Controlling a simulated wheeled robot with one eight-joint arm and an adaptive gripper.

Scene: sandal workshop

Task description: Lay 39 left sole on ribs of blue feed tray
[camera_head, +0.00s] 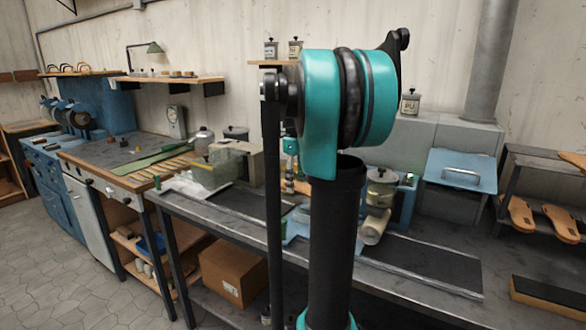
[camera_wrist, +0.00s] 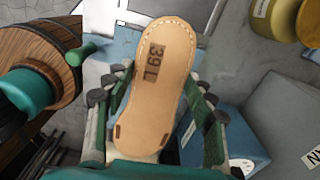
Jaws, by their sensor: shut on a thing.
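The tan sole marked "39 L" (camera_wrist: 150,100) is held between the fingers of my gripper (camera_wrist: 157,85) in the wrist view. It has pale stitching round its upper end and two dark marks near its lower end. My gripper is shut on its sides, one finger left and one right. Pale blue surface (camera_wrist: 124,44) shows behind the sole; I cannot tell whether it is the feed tray, and no ribs are clear. In the head view, a pale blue piece (camera_head: 297,228) lies on the bench, partly hidden by my arm, which also hides the sole.
A grey metal bench (camera_head: 420,262) runs across the head view. A wooden barrel-like object (camera_wrist: 30,45) stands left in the wrist view, a yellowish jar (camera_wrist: 272,16) upper right and a grey box (camera_wrist: 282,95) at right. A rack with soles (camera_head: 520,213) is far right.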

